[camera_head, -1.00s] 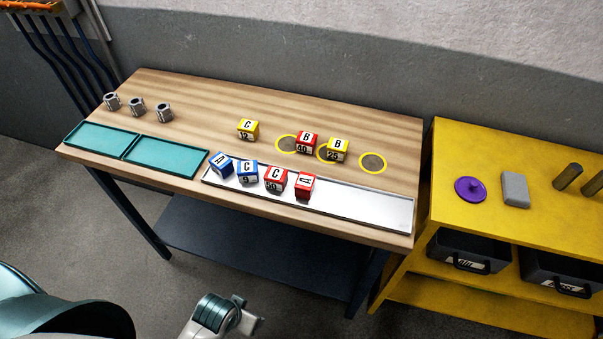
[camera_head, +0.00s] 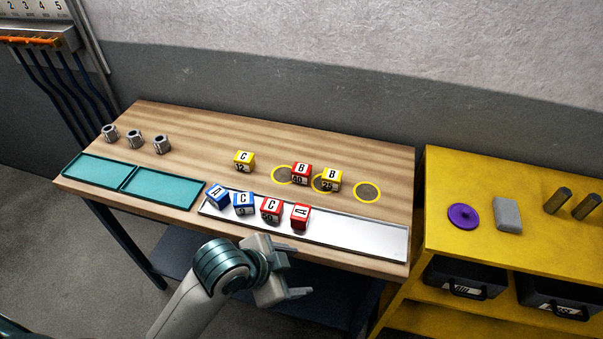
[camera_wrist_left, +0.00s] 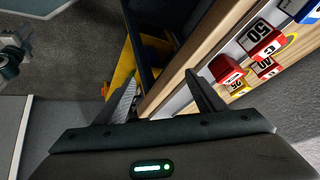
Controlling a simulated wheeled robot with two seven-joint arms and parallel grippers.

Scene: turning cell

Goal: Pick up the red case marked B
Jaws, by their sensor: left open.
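The red case marked B (camera_head: 301,173), with 40 on its side, stands on the wooden table by the left and middle yellow rings, left of the yellow B case (camera_head: 331,180). A red case marked 40, probably the same one, partly shows in the left wrist view (camera_wrist_left: 266,66). My left gripper (camera_head: 289,276) is open and empty in front of the table's near edge, nearer than the white tray and well short of the red B case. Its two fingers also show in the left wrist view (camera_wrist_left: 165,97). My right gripper is not in view.
Blue A (camera_head: 216,196), blue C (camera_head: 243,203), red C (camera_head: 270,211) and red A (camera_head: 300,216) cases stand in the white tray (camera_head: 365,238), between gripper and red B. Yellow C (camera_head: 244,161) stands behind. A yellow shelf (camera_head: 570,236) stands right.

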